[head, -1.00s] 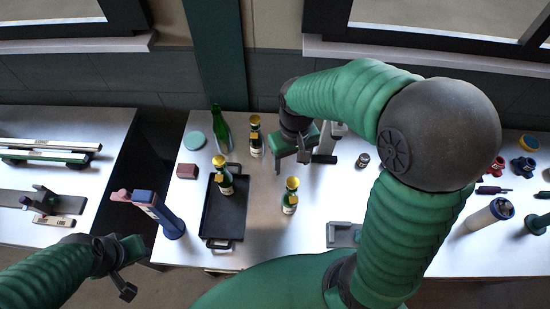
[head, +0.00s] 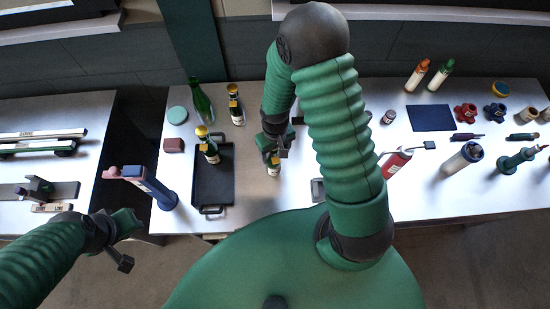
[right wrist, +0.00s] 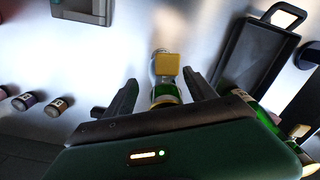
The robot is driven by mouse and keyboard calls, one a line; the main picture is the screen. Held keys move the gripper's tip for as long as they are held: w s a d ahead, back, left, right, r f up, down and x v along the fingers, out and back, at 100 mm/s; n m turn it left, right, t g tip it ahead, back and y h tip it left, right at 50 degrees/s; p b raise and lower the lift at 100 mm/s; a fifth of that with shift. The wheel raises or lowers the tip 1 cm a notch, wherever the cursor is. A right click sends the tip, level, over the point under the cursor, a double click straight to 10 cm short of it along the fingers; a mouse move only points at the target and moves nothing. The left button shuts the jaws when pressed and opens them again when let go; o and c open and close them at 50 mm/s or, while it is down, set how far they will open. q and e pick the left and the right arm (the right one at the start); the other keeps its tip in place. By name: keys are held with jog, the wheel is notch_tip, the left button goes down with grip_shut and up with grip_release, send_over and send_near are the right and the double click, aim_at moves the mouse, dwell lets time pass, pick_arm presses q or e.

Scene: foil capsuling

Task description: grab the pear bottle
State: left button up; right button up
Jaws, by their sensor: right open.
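Several dark green bottles stand on the metal table. One bottle (head: 273,169) stands right of the black tray, partly hidden under my right gripper (head: 276,145). In the right wrist view this bottle's gold cap (right wrist: 167,64) and green body lie between the two spread fingers of my right gripper (right wrist: 163,92), with gaps at both sides. A second gold-capped bottle (head: 209,150) stands in the tray, and a third labelled bottle (head: 236,106) stands behind. The labels are too small to tell which is pear. My left gripper (head: 124,242) is away at lower left, its jaws unclear.
The black tray (head: 213,187) lies left of the gripped-over bottle. An uncapped green bottle (head: 202,101) stands behind it. A blue scanner-like stand (head: 150,187) is at the left edge. A red cylinder (head: 397,163) and blue mat (head: 430,118) lie right.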

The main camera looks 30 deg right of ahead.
jog(key=shift+w+a+f, duration=0.15)
jog(key=shift+w+f, duration=0.05)
jog(key=shift+f, duration=0.05)
jog(key=shift+w+a, duration=0.15)
jog(key=shift+a, duration=0.05)
jog(key=c, duration=0.3)
jog(key=shift+a+r, duration=0.1)
jog(key=c, duration=0.5)
jog(key=shift+d, duration=0.25)
grip_shut()
